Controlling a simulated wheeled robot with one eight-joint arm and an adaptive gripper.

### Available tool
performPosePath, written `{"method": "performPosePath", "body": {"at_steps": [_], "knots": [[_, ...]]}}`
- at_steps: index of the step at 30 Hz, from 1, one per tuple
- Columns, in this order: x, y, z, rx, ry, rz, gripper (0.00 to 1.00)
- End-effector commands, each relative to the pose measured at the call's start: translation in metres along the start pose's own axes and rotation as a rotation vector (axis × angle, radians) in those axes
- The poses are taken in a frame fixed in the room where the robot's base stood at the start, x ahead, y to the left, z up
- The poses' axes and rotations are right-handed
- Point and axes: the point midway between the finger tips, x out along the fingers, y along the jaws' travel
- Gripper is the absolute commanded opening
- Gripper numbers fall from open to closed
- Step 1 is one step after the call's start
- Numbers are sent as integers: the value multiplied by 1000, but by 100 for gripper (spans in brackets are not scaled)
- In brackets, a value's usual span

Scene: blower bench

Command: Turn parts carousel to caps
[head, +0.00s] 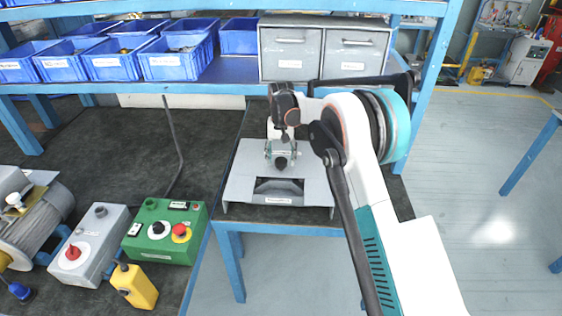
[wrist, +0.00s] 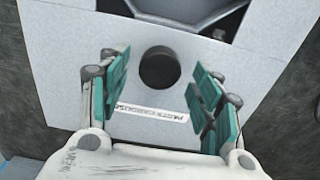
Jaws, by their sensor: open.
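The parts carousel (head: 240,190) is a light grey housing on the bench's right part, with a dark window opening at its front. Its label reads "PARTS CAROUSEL" and shows reversed in the wrist view, where the grey top (wrist: 60,60) fills most of the picture. A round black knob (wrist: 159,68) stands on the top; it also shows in the head view (head: 282,163). My gripper (wrist: 160,82) is open above the carousel, its teal fingers on either side of the knob in the picture. I see no contact. The window's contents cannot be made out.
Blue bins (head: 176,58) and grey drawers (head: 291,50) stand on the shelf behind. To the left are a green control box (head: 165,232) with a red button, a grey box (head: 88,245) with a red knob, and a yellow box (head: 134,286). Open floor lies right.

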Motion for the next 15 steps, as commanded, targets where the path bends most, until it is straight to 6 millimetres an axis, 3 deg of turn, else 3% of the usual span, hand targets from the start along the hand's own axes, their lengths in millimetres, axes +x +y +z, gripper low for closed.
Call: {"method": "performPosePath", "body": {"at_steps": [4,14,15], "knots": [[11,0,0,0,0,0,59],[13,0,0,0,0,0,59],[13,0,0,0,0,0,50]]}}
